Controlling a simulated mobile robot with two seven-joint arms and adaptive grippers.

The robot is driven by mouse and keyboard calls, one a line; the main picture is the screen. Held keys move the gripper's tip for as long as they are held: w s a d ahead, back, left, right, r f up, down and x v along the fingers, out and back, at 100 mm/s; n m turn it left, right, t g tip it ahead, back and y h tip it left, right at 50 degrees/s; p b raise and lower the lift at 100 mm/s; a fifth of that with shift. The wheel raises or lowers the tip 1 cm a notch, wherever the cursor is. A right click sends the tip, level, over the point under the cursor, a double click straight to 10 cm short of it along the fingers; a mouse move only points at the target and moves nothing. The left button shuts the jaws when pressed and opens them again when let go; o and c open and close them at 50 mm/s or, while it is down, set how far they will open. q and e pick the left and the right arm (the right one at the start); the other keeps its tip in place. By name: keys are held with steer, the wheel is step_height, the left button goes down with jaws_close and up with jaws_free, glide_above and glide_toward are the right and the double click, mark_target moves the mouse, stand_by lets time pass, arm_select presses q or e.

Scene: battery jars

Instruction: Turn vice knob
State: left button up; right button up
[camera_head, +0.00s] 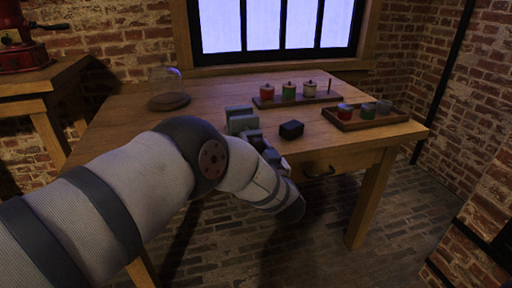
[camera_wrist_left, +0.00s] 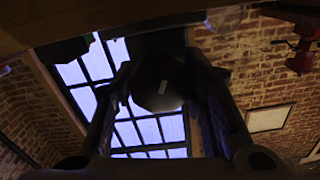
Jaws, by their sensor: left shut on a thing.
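The vice (camera_head: 240,119) is grey-green and stands at the front edge of the wooden table, partly hidden by my left arm. My left gripper (camera_head: 262,146) is at the table's front edge, just below and beside the vice. In the left wrist view a dark round knob (camera_wrist_left: 160,82) with a small pale mark sits between the two fingers of my left gripper (camera_wrist_left: 163,90). The gripper is shut on this knob, with a finger at each side. The knob is hidden or too small to make out in the head view. My right gripper is not in view.
A black block (camera_head: 291,129) lies on the table (camera_head: 215,95) right of the vice. Behind it, a rack (camera_head: 300,102) holds lidded jars; a tray (camera_head: 372,124) with more jars is at right. A glass dome (camera_head: 166,82) stands at left. The table's middle left is clear.

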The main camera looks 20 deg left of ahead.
arm_select(q)
steer(key=m, duration=0.3)
steer(key=shift+m, duration=0.4)
steer(key=m, duration=0.3)
steer(key=shift+m+b, duration=0.3)
steer(key=m, duration=0.3)
steer(key=shift+r, duration=0.1)
steer(key=shift+m+b, duration=0.4)
steer(key=shift+m, duration=1.5)
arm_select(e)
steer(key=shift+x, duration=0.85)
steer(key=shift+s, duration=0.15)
arm_select(q)
steer(key=o, duration=1.2)
